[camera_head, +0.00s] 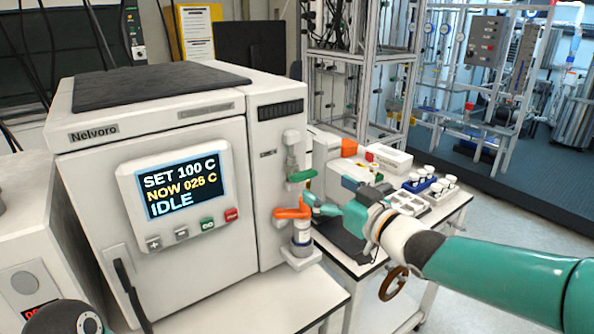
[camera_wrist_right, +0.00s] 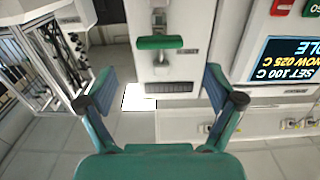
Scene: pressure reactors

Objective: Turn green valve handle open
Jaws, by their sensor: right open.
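The green valve handle (camera_head: 301,176) is a short bar on the valve at the front right of the white reactor cabinet in the head view. It lies crosswise in the wrist view (camera_wrist_right: 160,42). An orange handle (camera_head: 291,213) sits below it, above a small bottle. My right gripper (camera_head: 312,202) is just below and right of the green handle, close to the orange one. In the right wrist view my right gripper (camera_wrist_right: 158,82) is open and empty, its fingers spread on both sides, with the green handle ahead between them. My left gripper is not in view.
The cabinet display (camera_head: 180,185) reads SET 100 C, NOW 025 C, IDLE. A side table (camera_head: 455,207) with vial racks and boxes stands right of the cabinet, under my right arm. Metal frames stand behind. Open floor lies at the right.

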